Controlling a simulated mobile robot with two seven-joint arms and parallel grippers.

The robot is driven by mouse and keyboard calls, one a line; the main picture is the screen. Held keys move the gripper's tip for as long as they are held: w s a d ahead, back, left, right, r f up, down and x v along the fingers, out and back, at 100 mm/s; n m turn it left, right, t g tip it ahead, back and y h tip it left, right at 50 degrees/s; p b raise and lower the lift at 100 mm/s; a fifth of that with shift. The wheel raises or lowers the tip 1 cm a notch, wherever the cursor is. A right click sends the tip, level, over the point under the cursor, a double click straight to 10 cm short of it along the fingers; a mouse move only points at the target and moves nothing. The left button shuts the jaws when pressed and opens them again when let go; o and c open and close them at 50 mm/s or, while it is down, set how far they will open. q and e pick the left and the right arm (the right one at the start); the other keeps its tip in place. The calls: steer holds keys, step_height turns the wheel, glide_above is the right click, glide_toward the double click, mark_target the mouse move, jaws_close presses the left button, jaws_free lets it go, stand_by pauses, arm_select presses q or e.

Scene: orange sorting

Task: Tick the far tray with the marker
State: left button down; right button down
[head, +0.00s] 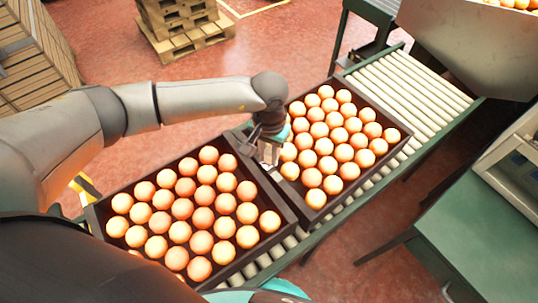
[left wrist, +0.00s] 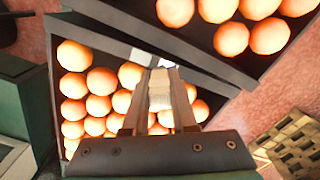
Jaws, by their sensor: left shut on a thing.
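The far tray (head: 372,176) is a dark box of oranges on the roller conveyor. The near tray (head: 262,258), also full of oranges, stands next to it. My left gripper (head: 268,160) is over the far tray's edge beside the near tray. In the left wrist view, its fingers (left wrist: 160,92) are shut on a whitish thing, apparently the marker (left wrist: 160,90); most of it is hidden. The far tray (left wrist: 56,100) lies behind the fingers and the near tray (left wrist: 200,45) is at the upper right. A pale patch shows just beyond the fingertips. I cannot tell whether the tip touches the tray.
The roller conveyor (head: 425,88) runs under both trays, with bare rollers past the far tray. A metal hopper (head: 465,40) is at the upper right and a green table (head: 450,220) at the right. Wooden pallets (head: 185,30) stand on the red floor behind.

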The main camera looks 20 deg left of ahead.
mark_target(269, 149)
arm_select(q)
steer(key=shift+r+p, duration=1.25)
steer(key=shift+r, duration=1.1)
